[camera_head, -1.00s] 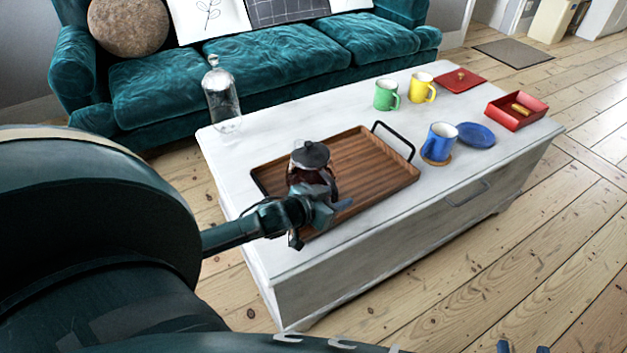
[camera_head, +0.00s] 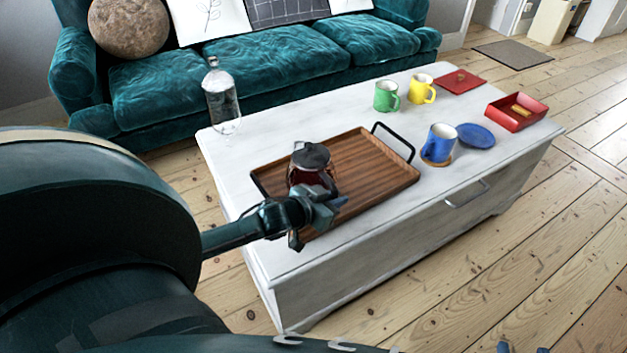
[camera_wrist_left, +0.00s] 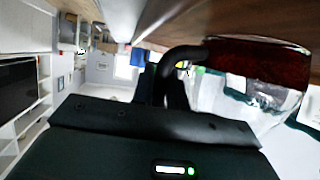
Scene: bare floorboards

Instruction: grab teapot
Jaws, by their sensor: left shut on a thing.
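The teapot (camera_head: 308,172) is glass with dark red tea and a dark lid, upright at the near left of the wooden tray (camera_head: 368,168). My left gripper (camera_head: 328,207) is at its near side, shut on its handle. In the left wrist view the black handle (camera_wrist_left: 180,56) runs between the jaws, and the teapot's red body (camera_wrist_left: 262,62) is at the right. The gripper hides the teapot's lower part in the head view, so I cannot tell whether its base touches the tray. Small blue tips of my right gripper (camera_head: 522,348) show at the bottom edge.
The tray has black handles and lies on a white chest table (camera_head: 235,180). A glass bottle (camera_head: 222,100) stands behind the tray. Green (camera_head: 386,97), yellow (camera_head: 420,90) and blue (camera_head: 437,143) mugs stand to the right, by a blue saucer (camera_head: 476,136) and red box (camera_head: 515,116).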

